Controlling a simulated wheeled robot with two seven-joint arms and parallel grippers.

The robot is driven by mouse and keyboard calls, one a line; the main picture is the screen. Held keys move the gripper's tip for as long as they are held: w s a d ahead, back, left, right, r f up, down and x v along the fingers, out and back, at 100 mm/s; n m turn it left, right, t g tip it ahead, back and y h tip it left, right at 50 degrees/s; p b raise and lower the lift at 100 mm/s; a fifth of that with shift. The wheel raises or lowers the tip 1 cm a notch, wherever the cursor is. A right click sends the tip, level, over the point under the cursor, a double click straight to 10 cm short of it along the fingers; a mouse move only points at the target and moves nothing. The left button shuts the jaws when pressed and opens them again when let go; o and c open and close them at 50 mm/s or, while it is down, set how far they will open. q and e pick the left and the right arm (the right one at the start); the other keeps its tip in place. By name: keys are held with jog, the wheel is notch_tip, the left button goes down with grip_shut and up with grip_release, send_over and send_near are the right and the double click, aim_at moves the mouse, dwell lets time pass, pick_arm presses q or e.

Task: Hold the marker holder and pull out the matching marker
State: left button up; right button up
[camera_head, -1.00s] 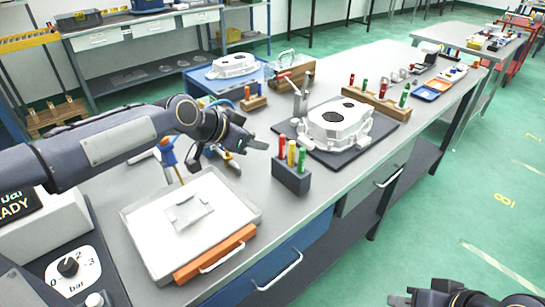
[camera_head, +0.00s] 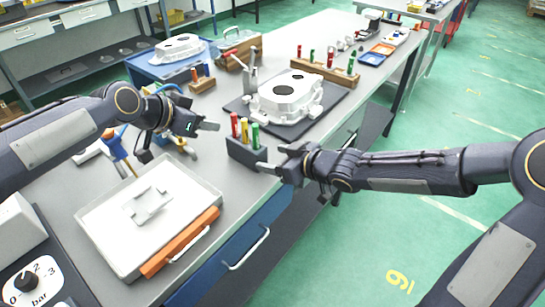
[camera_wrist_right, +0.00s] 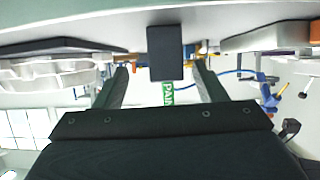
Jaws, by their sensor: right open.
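The marker holder (camera_head: 241,152) is a dark block near the table's front edge, with a red marker (camera_head: 235,124), a yellow marker (camera_head: 244,130) and a green marker (camera_head: 256,136) upright in it. My right gripper (camera_head: 270,159) is open at the holder's right end. In the right wrist view, upside down, the holder (camera_wrist_right: 167,52) lies beyond the gap between the spread fingers (camera_wrist_right: 163,84); the green marker with white letters (camera_wrist_right: 168,93) shows below it. Contact cannot be told. My left gripper (camera_head: 207,126) hovers left of the holder, its jaws unclear.
A white casting (camera_head: 290,96) sits on a dark mat behind the holder. A wooden rack (camera_head: 326,70) with more markers stands further back. A pale tray (camera_head: 110,235) with an orange handle bar lies at front left.

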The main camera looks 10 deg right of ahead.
aim_at(251, 154)
jog(key=shift+w+a+f+y, duration=0.1)
jog(key=shift+w+a+y, duration=0.1)
jog(key=shift+a, duration=0.2)
jog(key=shift+w+a+y, duration=0.1)
jog(key=shift+a+y, duration=0.1)
jog(key=shift+a, duration=0.15)
jog(key=shift+x, duration=3.55)
jog(key=shift+c, duration=0.5)
jog(key=c, duration=1)
pick_arm(q)
jog(key=shift+o, duration=0.4)
pick_arm(e)
jog(key=shift+c, duration=0.2)
